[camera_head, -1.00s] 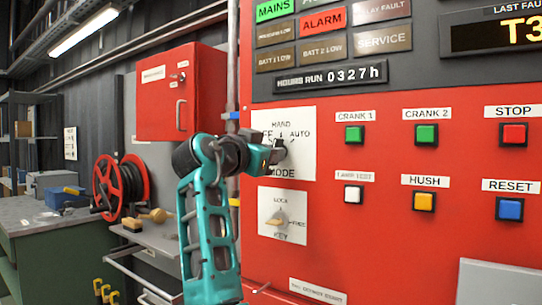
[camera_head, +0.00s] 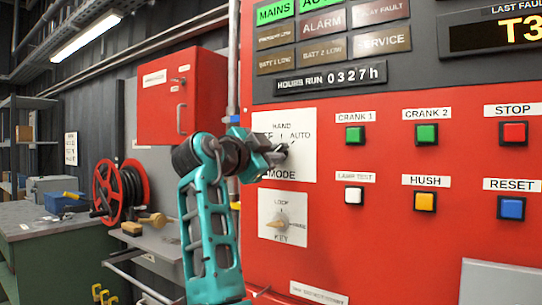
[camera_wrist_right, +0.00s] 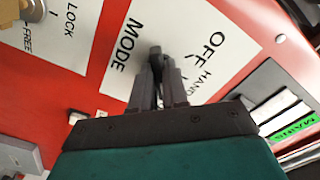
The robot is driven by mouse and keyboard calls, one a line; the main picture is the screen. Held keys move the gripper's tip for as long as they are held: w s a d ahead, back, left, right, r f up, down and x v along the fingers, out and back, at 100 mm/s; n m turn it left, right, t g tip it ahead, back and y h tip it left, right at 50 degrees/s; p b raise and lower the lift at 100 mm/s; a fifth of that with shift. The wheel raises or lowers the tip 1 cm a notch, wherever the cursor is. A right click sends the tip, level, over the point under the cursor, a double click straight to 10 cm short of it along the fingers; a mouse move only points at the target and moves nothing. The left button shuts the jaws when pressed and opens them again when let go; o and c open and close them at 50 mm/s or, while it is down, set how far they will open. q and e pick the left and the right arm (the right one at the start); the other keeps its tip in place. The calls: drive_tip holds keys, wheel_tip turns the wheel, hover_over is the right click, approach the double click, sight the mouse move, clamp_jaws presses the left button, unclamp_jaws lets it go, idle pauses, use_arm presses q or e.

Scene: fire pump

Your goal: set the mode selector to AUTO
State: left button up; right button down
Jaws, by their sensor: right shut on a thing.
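The mode selector (camera_head: 287,149) is a small dark knob on a white plate (camera_head: 303,172) marked HAND, AUTO and MODE on the red panel. Its visible end leans up and right, toward the AUTO label. My right gripper (camera_head: 277,155) is shut on the knob and hides much of it. In the right wrist view the two dark fingers (camera_wrist_right: 160,85) close around the knob (camera_wrist_right: 155,52), between the MODE and OFF labels. The green AUTO lamp (camera_head: 312,4) at the top edge is lit. My left gripper is not in view.
A key switch (camera_head: 281,223) sits just below the mode plate. CRANK, STOP, HUSH and RESET buttons lie to the right. A red wall box (camera_head: 182,95), a hose reel (camera_head: 118,187) and a workbench (camera_head: 50,232) stand to the left.

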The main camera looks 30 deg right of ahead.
idle(0.3)
drive_tip(key=c, duration=1.1)
unclamp_jaws()
drive_tip(key=shift+c, duration=0.2)
drive_tip(key=v, duration=1.3)
drive_tip(key=shift+b, duration=0.45)
